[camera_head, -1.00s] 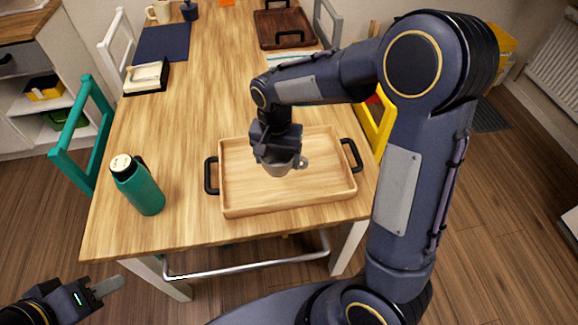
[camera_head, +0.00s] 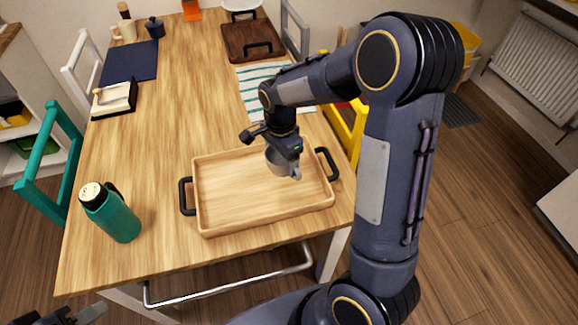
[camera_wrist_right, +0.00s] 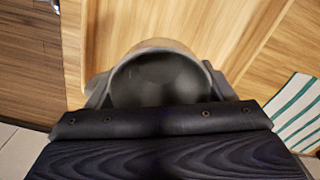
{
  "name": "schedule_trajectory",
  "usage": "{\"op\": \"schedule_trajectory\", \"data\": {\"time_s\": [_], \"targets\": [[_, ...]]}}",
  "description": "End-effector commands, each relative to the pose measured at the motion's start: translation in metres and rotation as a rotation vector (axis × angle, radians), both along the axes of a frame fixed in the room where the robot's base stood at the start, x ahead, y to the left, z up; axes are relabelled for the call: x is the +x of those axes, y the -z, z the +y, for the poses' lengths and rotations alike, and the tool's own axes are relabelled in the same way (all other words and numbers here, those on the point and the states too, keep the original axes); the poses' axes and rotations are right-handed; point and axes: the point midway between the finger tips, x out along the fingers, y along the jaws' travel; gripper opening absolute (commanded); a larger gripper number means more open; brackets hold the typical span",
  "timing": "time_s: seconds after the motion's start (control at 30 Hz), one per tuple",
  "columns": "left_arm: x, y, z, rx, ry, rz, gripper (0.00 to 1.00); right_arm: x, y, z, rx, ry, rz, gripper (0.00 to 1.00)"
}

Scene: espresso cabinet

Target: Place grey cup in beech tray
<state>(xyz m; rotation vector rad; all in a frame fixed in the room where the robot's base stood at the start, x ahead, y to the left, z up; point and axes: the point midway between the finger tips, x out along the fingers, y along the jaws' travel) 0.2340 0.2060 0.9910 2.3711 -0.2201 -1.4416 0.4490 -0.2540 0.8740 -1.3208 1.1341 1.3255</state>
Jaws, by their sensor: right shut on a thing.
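The beech tray (camera_head: 222,228) lies on the wooden table, with a black handle at each end. My right gripper (camera_head: 284,149) is shut on the grey cup (camera_head: 281,163) over the back right part of the tray. The cup looks roughly upright, its small handle toward the lower right. I cannot tell whether its base touches the tray floor. In the right wrist view the cup (camera_wrist_right: 160,80) sits between the fingers, its dark inside facing the camera. My left gripper (camera_head: 88,314) is only partly in view at the bottom left, beyond the table's front edge.
A teal bottle (camera_head: 117,219) stands left of the tray. A striped cloth (camera_head: 256,79) lies behind the tray, with a dark wooden tray (camera_head: 240,42) beyond it. The table's middle is clear.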

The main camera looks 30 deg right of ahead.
Motion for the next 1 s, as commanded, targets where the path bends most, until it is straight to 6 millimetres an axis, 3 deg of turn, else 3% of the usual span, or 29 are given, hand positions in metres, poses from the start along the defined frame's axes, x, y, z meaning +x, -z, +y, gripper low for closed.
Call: {"op": "schedule_trajectory", "data": {"time_s": [0.1, 0.37, 0.57, 0.97, 1.0], "targets": [[0.0, -0.001, 0.0, 0.0, 0.0, 0.0, 0.36, 0.003, 0.018, -0.015, 0.0, 0.002, 0.002, 0.48], [0.0, -0.002, 0.0, 0.0, 0.0, 0.0, 0.36, 0.007, 0.037, -0.03, 0.0, 0.001, 0.002, 0.48], [0.0, -0.001, 0.0, 0.0, 0.0, 0.0, 0.36, 0.007, 0.064, -0.03, 0.0, -0.002, 0.001, 0.48], [0.0, 0.003, 0.0, 0.0, 0.0, 0.0, 0.36, 0.008, 0.071, -0.03, 0.0, -0.002, -0.002, 0.48], [0.0, 0.003, 0.0, 0.0, 0.0, 0.0, 0.36, 0.007, 0.071, -0.03, 0.0, -0.002, -0.001, 0.77]]}}
